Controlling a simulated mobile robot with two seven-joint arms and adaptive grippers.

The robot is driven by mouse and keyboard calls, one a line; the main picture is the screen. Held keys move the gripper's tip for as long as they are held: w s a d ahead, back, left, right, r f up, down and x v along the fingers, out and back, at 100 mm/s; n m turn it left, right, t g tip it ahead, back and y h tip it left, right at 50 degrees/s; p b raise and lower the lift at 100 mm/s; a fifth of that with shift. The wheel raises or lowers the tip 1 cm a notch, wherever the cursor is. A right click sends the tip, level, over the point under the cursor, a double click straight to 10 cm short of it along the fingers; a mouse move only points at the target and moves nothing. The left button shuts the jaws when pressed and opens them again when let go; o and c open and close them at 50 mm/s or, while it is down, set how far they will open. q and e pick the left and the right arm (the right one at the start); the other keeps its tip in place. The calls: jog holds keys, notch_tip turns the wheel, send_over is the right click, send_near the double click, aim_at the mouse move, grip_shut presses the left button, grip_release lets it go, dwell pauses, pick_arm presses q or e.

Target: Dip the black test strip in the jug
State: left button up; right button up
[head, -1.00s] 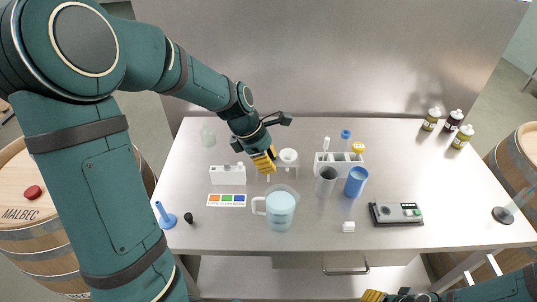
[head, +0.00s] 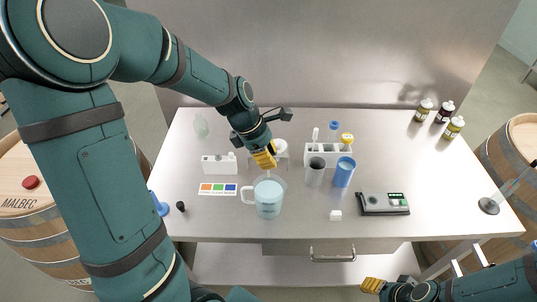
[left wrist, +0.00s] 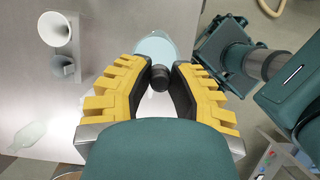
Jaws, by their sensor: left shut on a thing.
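The jug (head: 269,206) is clear with a handle on its left and pale blue liquid inside. It stands on the steel table. My left gripper (head: 264,162) is just above and behind its rim in the head view. In the left wrist view, the left gripper (left wrist: 160,82) is shut on a small dark round-ended piece, apparently the end of the black test strip (left wrist: 159,76). The rest of the strip is hidden. The jug also shows beyond the fingertips (left wrist: 154,46). My right gripper (head: 373,286) is low in front of the table; its jaw opening is unclear.
A white block holder (head: 219,166) and colour card (head: 217,190) lie left of the jug. A small white block (head: 335,215) and grey meter (head: 384,204) are farther right.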

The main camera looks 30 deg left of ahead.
pick_arm(q)
jog(key=shift+f+b, duration=0.7)
jog(key=shift+f, duration=0.8)
jog(key=shift+f, duration=0.1)
jog(key=shift+f+b, duration=1.9)
jog(key=shift+f, duration=0.85)
dwell(0.7)
